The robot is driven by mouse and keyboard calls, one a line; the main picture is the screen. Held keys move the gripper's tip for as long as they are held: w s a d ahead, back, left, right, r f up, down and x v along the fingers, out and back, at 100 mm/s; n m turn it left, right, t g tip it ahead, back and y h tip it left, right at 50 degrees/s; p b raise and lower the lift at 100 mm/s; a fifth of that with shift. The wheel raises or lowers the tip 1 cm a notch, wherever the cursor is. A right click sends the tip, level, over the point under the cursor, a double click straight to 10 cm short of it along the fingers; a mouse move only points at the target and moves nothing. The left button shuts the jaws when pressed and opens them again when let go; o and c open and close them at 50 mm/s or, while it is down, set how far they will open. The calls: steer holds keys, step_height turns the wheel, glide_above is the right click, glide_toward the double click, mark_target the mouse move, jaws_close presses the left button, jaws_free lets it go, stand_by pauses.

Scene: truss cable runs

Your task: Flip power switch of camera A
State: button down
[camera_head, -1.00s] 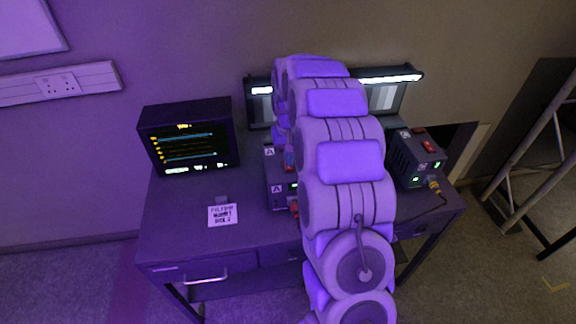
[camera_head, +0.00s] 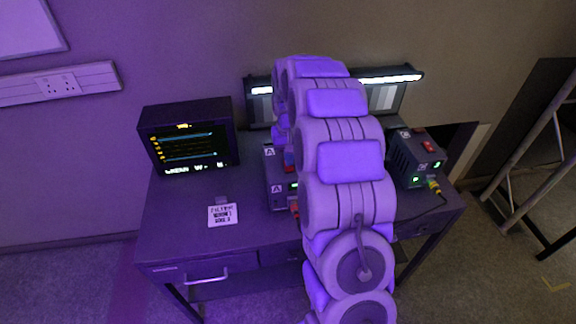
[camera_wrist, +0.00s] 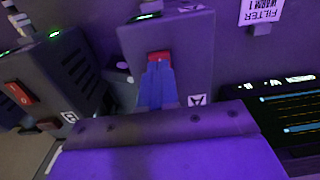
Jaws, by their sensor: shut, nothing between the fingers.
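The dark box labelled A (camera_head: 279,197) stands in the middle of the desk, partly hidden behind my arm. In the wrist view box A (camera_wrist: 190,40) appears upside down, with its A label beside my fingers. Its red power switch (camera_wrist: 158,56) shows just beyond my fingertips. My gripper (camera_wrist: 157,68) is shut and empty, its blue fingers pointing at the switch. The tips overlap the switch's near edge in the picture; I cannot tell whether they touch it. In the head view my arm hides most of the gripper.
Another box with a red switch (camera_head: 428,146) and a cable stands at the desk's right; it also shows in the wrist view (camera_wrist: 65,75). A monitor (camera_head: 188,138) stands at the left, with a filter note card (camera_head: 222,215) in front. A lit panel (camera_head: 388,90) stands behind.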

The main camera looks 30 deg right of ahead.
steer(key=shift+f, duration=0.9)
stand_by(0.6)
steer(key=shift+r+p, duration=1.65)
steer(key=shift+r, duration=1.8)
